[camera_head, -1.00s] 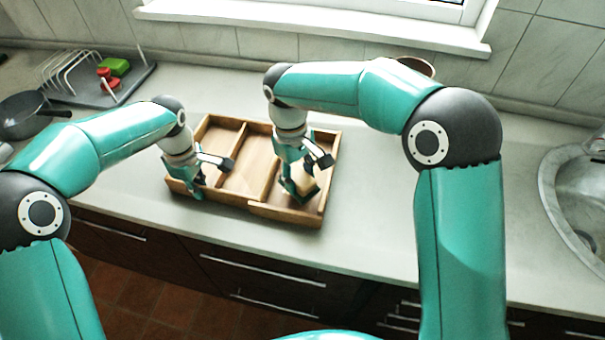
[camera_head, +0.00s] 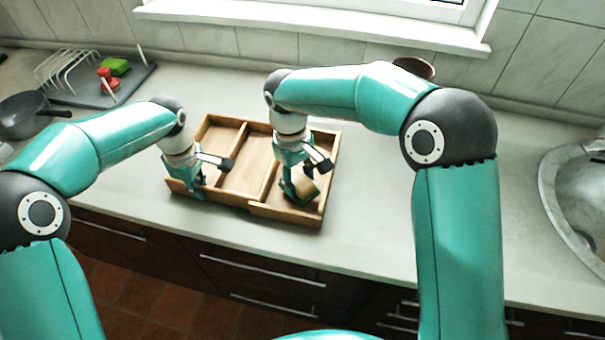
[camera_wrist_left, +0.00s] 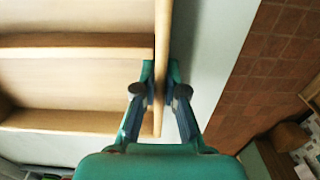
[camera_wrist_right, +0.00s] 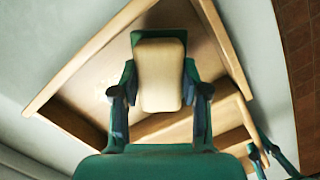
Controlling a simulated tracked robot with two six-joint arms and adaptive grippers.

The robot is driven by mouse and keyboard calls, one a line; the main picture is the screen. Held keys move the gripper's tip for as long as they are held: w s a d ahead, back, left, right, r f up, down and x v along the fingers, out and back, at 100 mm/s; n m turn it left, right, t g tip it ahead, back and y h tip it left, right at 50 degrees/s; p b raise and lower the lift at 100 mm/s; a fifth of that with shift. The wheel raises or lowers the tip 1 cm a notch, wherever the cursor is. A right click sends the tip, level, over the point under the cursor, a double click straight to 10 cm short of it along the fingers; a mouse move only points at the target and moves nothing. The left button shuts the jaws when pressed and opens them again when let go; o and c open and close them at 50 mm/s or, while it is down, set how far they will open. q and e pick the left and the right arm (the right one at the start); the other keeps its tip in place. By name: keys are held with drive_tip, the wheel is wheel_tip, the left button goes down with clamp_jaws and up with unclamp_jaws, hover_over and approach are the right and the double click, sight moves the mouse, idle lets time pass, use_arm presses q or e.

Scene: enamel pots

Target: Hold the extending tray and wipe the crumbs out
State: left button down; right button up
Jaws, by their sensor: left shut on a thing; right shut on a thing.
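The wooden extending tray (camera_head: 240,203) lies on the counter, with dividers making long compartments. My left gripper (camera_head: 209,180) is at its front left; in the left wrist view the fingers (camera_wrist_left: 159,88) are shut on the tray's front wall (camera_wrist_left: 161,60). My right gripper (camera_head: 302,182) is down in the right compartment, shut on a pale beige block-like wiper (camera_wrist_right: 160,75). The wiper also shows in the head view (camera_head: 304,187), partly hidden by the fingers. A few tiny pale specks, perhaps crumbs, show on the compartment floor in the right wrist view (camera_wrist_right: 103,93).
A grey drying mat (camera_head: 110,92) with a wire rack, a green sponge (camera_head: 115,66) and a red item stands at the back left. A dark pan (camera_head: 30,116) is at far left, a sink (camera_head: 575,205) at far right. The counter right of the tray is clear.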

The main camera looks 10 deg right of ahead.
drive_tip(key=shift+f, duration=0.9)
drive_tip(key=shift+w+d+r, duration=0.1)
drive_tip(key=shift+w+d, duration=0.35)
drive_tip(key=shift+w, duration=0.4)
drive_tip(key=shift+w+d, duration=0.45)
drive_tip(key=shift+w, duration=0.35)
drive_tip(key=shift+w+d+r, duration=0.1)
drive_tip(key=shift+w+d, duration=0.35)
drive_tip(key=shift+w, duration=0.4)
drive_tip(key=shift+w+d+f, duration=0.1)
drive_tip(key=shift+w+d, duration=0.3)
drive_tip(key=shift+w, duration=0.4)
drive_tip(key=shift+w+d+f, duration=0.1)
drive_tip(key=shift+w+d, duration=0.35)
drive_tip(key=shift+w, duration=0.3)
drive_tip(key=shift+w+d+f, duration=0.1)
drive_tip(key=shift+w+d, duration=0.3)
drive_tip(key=shift+w, duration=0.4)
drive_tip(key=shift+w+d+r, duration=0.1)
drive_tip(key=shift+r, duration=0.1)
